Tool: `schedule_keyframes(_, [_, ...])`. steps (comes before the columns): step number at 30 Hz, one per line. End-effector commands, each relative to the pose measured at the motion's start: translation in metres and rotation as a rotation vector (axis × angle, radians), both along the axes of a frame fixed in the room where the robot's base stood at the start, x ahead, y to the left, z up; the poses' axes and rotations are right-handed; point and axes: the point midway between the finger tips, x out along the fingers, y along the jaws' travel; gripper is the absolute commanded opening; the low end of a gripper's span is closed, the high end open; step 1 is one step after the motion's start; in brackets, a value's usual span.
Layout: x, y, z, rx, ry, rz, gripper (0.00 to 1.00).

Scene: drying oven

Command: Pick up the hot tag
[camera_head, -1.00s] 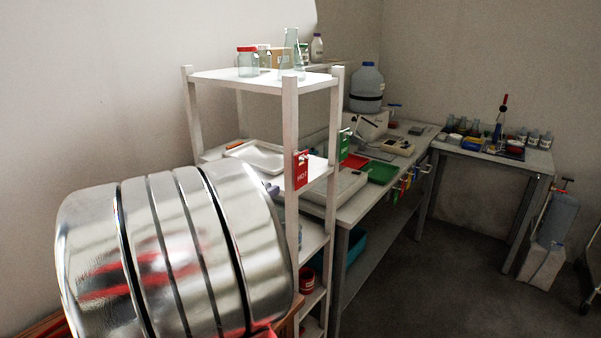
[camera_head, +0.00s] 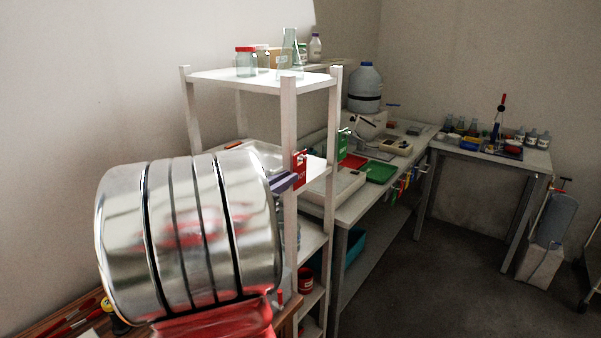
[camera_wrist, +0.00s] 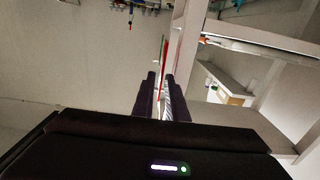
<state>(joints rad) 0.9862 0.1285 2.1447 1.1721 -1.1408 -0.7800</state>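The hot tag (camera_head: 300,167) is a red card with white lettering, hanging on a hook on the front post of the white shelf rack. Its lower left part is covered by my gripper in the head view. My gripper (camera_head: 284,182) reaches up to the tag from the left. In the wrist view, my gripper (camera_wrist: 160,82) shows two dark fingers with a narrow gap between them, so it looks open. Red and green edges show thinly just beyond the fingertips. I cannot tell whether the red card lies between the fingers.
Glassware and a red-lidded jar (camera_head: 246,62) stand on the top shelf. A bench with a green tray (camera_head: 380,172) lies behind.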

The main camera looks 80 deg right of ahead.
Motion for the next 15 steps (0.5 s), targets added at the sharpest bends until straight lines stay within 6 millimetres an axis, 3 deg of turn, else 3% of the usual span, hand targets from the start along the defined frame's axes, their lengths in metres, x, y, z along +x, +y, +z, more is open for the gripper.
schedule_keyframes(15, [-0.018,-0.047,0.001,0.000,0.000,-0.001,0.12])
